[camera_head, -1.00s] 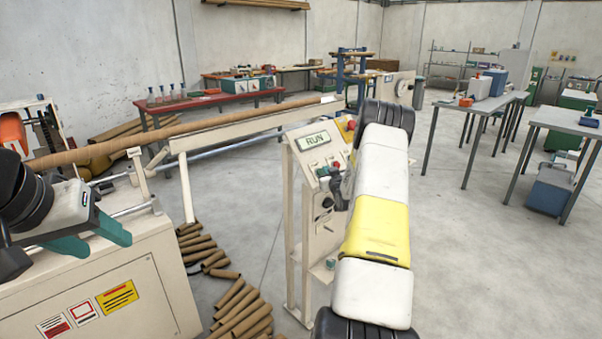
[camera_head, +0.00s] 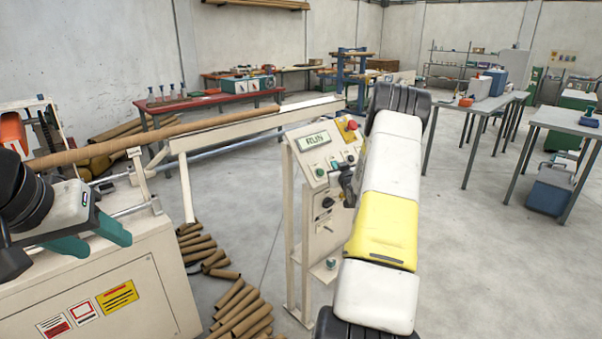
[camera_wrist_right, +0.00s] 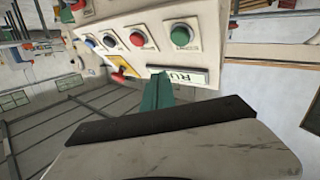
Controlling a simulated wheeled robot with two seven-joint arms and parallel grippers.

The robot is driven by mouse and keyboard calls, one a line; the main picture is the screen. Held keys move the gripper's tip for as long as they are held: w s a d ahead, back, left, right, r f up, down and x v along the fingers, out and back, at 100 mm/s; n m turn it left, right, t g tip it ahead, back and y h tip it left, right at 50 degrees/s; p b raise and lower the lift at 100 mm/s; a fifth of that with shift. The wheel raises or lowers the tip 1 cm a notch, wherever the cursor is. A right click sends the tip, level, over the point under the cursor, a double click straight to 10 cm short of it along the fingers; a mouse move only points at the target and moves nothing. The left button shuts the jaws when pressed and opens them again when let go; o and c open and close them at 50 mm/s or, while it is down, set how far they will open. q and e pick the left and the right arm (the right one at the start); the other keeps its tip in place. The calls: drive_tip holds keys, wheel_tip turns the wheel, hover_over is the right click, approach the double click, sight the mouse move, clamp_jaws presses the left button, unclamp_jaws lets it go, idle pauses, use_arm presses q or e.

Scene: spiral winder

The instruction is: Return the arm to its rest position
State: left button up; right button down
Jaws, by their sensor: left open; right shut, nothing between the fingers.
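My right arm (camera_head: 385,205) stands upright in front of the control panel (camera_head: 326,150) in the head view and hides part of its right side. My right gripper is mostly hidden behind it there. In the right wrist view, the green fingertips of my right gripper (camera_wrist_right: 158,92) are shut and empty, close to the panel's display edge; contact cannot be told. The display (camera_head: 313,141) reads RUN. My left gripper (camera_head: 98,240) is open, with teal fingers over the cream machine cabinet (camera_head: 90,285) at the left.
A brown tube (camera_head: 160,138) lies along the white run-out rail (camera_head: 240,131). Cut tubes (camera_head: 240,310) lie on the floor between cabinet and panel. Grey tables (camera_head: 480,105) stand at the right.

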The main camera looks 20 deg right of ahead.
idle(0.7)
drive_tip(key=s+a+r+g, duration=0.3)
drive_tip(key=a+r, duration=0.7)
drive_tip(key=r, duration=0.2)
drive_tip(key=s+a+r+g+y, duration=0.2)
drive_tip(key=s+a+r, duration=0.4)
drive_tip(key=s+a, duration=0.35)
drive_tip(key=s+a+g+y, duration=0.1)
drive_tip(key=s+a, duration=0.3)
drive_tip(key=s, duration=0.6)
drive_tip(key=s+a+g+y, duration=0.1)
drive_tip(key=s+a, duration=0.4)
drive_tip(key=s, duration=0.5)
drive_tip(key=s+a+g+y, duration=0.1)
drive_tip(key=s+a+g, duration=0.2)
drive_tip(key=s, duration=0.7)
drive_tip(key=shift+s+a+f+n+g, duration=0.3)
drive_tip(key=shift+a+f, duration=0.15)
drive_tip(key=shift+a, duration=0.75)
